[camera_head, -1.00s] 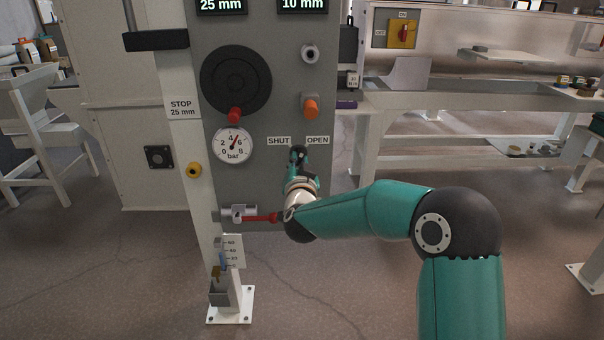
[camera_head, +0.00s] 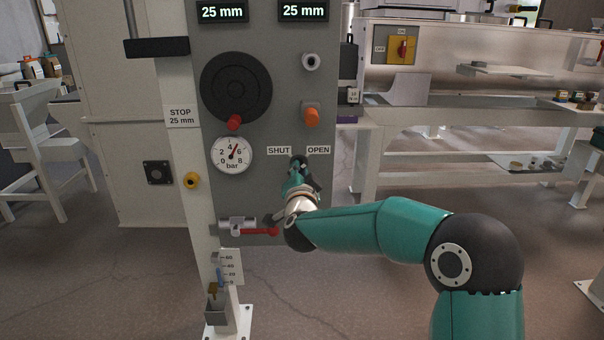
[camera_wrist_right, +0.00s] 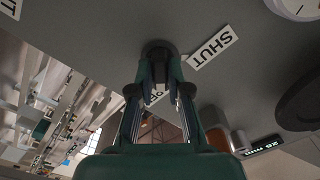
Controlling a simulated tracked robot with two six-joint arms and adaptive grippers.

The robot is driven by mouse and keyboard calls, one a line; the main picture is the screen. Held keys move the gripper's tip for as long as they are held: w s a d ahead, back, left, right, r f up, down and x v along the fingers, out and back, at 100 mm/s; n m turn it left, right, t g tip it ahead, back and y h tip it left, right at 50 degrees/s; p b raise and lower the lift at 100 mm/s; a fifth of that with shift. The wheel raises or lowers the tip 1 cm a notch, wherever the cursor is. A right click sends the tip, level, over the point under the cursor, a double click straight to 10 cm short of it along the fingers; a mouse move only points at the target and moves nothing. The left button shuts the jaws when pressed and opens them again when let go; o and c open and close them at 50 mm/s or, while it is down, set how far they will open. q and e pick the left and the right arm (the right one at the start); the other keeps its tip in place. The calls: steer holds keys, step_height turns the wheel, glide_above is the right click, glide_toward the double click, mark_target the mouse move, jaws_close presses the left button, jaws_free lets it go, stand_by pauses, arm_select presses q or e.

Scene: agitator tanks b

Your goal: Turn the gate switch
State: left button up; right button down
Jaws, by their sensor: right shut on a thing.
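The gate switch (camera_head: 298,159) is a small dark knob on the grey panel, between the SHUT label (camera_head: 279,151) and the OPEN label (camera_head: 318,151). My right gripper (camera_head: 298,168) is on it, and its fingers hide most of the knob. In the right wrist view, the fingers of my right gripper (camera_wrist_right: 158,75) close around the dark round switch (camera_wrist_right: 158,48). The SHUT label (camera_wrist_right: 212,47) lies to the right of it there. Which way the switch points is hidden by the fingers. My left gripper is not in view.
Two displays, left (camera_head: 222,11) and right (camera_head: 303,11), both read 25 mm. The panel (camera_head: 268,190) also bears a black handwheel (camera_head: 236,87), a pressure gauge (camera_head: 231,154), an orange button (camera_head: 311,116) and a red-handled valve (camera_head: 257,231) close beside my right wrist.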

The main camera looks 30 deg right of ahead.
steer(key=shift+s+d+f, duration=0.1)
steer(key=shift+s+d, duration=0.05)
steer(key=shift+d, duration=0.1)
steer(key=c, duration=1.2)
jaws_free()
steer(key=shift+o, duration=0.4)
steer(key=shift+a, duration=0.1)
steer(key=v, duration=1.2)
